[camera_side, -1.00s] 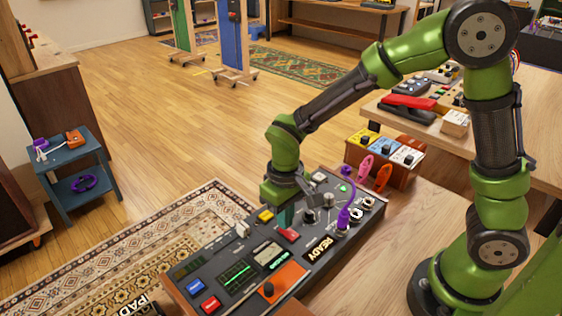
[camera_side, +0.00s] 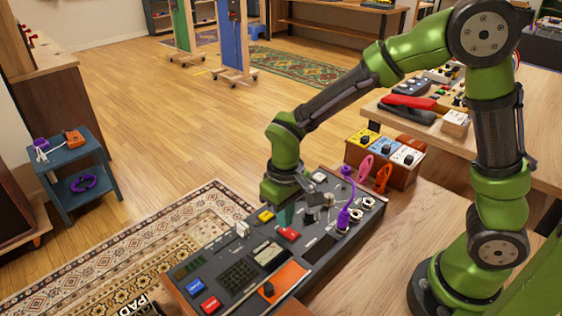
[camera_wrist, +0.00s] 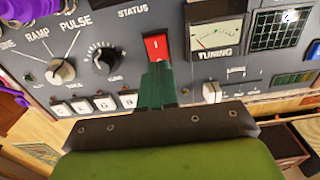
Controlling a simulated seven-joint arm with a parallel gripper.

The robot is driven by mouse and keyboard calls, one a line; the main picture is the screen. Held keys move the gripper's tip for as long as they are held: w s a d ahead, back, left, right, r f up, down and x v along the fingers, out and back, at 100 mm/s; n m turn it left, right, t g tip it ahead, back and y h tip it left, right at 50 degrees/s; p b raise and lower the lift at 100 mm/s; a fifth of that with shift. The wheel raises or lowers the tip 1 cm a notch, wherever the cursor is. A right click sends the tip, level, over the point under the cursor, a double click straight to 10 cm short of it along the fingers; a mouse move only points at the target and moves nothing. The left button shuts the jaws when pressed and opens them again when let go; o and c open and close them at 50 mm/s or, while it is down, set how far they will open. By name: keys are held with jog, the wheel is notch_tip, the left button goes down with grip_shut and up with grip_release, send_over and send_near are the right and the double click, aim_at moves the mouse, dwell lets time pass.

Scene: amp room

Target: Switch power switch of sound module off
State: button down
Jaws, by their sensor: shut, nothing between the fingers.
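The sound module (camera_side: 225,255) is a dark grey panel of knobs, meters and switches on the bench. Its displays are dark in the side view. The red power switch (camera_wrist: 157,46) sits below the STATUS label in the wrist view; it also shows in the side view (camera_side: 288,233). My gripper (camera_wrist: 157,68) is shut and empty, with its green fingertips at the lower edge of the red switch. They appear to touch it or hover just over it; I cannot tell which. In the side view my gripper (camera_side: 286,222) is low over the panel, just behind the switch.
White keys (camera_wrist: 95,103) and a white slider (camera_wrist: 211,92) flank my fingers. Knobs (camera_wrist: 60,71) and the tuning meter (camera_wrist: 216,36) are close by. A purple cable (camera_side: 346,200) is plugged in at the module's right. Coloured pedals (camera_side: 385,150) stand behind it.

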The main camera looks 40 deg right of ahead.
jog(key=shift+r, duration=2.8)
jog(key=shift+f, duration=0.1)
jog(key=s+d+r+m+t+y, duration=0.2)
jog(key=s+d+r+m+t, duration=0.2)
jog(key=s+d+r+t, duration=0.3)
jog(key=shift+d+v, duration=0.4)
jog(key=shift+v, duration=2.75)
